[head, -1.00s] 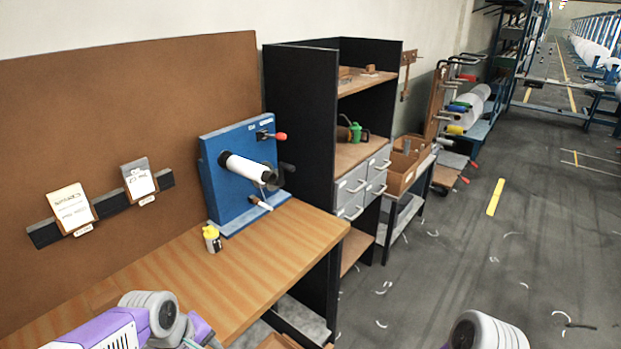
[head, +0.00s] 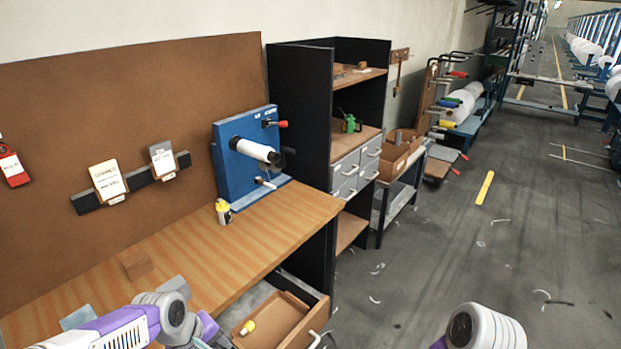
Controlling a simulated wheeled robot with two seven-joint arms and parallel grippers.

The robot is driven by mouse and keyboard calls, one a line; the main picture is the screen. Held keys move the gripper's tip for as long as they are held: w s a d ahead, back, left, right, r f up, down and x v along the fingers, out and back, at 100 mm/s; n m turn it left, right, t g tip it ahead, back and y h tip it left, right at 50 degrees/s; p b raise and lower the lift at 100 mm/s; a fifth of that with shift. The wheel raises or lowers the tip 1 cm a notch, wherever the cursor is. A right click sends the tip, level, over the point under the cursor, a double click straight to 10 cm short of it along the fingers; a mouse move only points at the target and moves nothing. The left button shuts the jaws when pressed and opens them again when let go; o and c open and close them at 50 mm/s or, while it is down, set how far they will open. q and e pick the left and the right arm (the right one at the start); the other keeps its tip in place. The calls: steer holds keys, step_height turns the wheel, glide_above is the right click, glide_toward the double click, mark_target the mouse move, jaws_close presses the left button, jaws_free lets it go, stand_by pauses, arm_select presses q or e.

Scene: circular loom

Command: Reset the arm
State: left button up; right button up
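My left arm (head: 140,322) comes in at the bottom left, over the front of the wooden workbench (head: 270,222). My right arm (head: 485,328) shows only as a rounded white and purple part at the bottom edge, over the floor. Neither gripper's fingertips show, so both grippers are out of view. No object is visibly held by either arm.
A dark shelf unit (head: 300,125) stands behind. The floor at right is mostly clear.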

arm_select(q)
steer(key=d+f+m+g+h+b, duration=0.1)
steer(key=d+f+m+b, duration=0.2)
steer(key=f, duration=1.1)
steer(key=d+f+m+h+b, duration=0.1)
steer(key=d+f+b, duration=0.3)
steer(key=f, duration=1)
steer(key=s+d+f+m+b, duration=0.1)
steer(key=s+d+f+m, duration=0.2)
steer(key=s+f, duration=0.6)
step_height(320, 180, down, 3)
steer(key=shift+s+d+r+g+b, duration=0.1)
steer(key=shift+s+d+g+b, duration=0.05)
steer(key=shift+d+g+b, duration=0.3)
arm_select(e)
step_height(320, 180, down, 10)
steer(key=w, duration=0.1)
steer(key=shift+w+r, duration=0.2)
steer(key=shift+w, duration=0.15)
arm_select(q)
steer(key=shift+c, duration=0.5)
